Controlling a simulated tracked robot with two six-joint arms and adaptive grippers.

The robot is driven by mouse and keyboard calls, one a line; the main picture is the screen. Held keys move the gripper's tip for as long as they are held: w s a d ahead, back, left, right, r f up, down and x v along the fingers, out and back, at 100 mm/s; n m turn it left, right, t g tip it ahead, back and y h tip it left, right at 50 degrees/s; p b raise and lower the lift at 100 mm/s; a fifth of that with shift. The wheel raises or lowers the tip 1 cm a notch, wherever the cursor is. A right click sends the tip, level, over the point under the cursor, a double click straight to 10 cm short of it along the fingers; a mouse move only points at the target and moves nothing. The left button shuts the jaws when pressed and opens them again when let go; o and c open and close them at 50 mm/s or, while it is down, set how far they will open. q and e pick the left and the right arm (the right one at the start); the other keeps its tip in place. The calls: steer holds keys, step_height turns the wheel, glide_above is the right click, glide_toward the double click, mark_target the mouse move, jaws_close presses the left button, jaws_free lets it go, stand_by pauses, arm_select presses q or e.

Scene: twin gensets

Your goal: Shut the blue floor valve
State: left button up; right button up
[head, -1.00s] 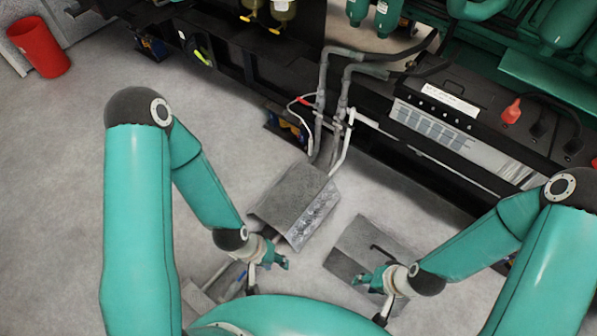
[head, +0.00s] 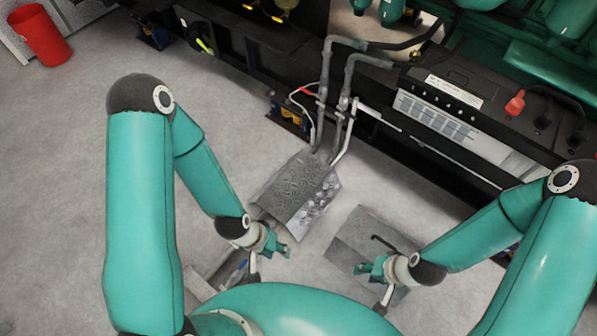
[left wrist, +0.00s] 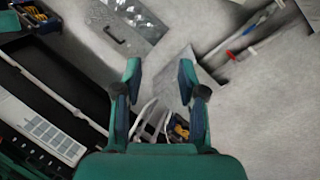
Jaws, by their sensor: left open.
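A small blue part (head: 238,271), which looks like the valve's lever, lies low at the floor just left of my left gripper (head: 276,243) in the head view. In the left wrist view the blue lever (left wrist: 249,27) sits on a pale pipe at the upper right, with a red piece near it. My left gripper also shows there (left wrist: 160,78), with its two fingers apart and nothing between them. It is above the floor, to one side of the lever and apart from it. My right gripper (head: 371,268) is over a grey floor plate; its opening is unclear.
A flat plate (head: 350,240) with a dark handle lies to the right. A black genset base (head: 420,155) runs behind. A red bin (head: 42,36) stands far left on open floor.

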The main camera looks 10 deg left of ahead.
stand_by(0.4)
arm_select(q)
steer(key=m+y+b, duration=0.6)
steer(key=m+b, duration=0.1)
steer(key=b, duration=2.6)
glide_above(244, 264)
steer(key=s+d, duration=0.1)
steer(key=d, duration=0.2)
step_height(244, 264, down, 38)
steer(key=a+f+b, duration=0.1)
steer(key=f+b, duration=0.1)
steer(key=f, duration=0.3)
steer(key=a+f+b, duration=0.1)
steer(key=f+b, duration=0.1)
steer(key=f, duration=0.3)
steer(key=w+a+f+b, duration=0.1)
steer(key=f+b, duration=0.1)
steer(key=f, duration=0.3)
steer(key=shift+f+b, duration=0.3)
steer(key=shift+f, duration=0.05)
jaws_close()
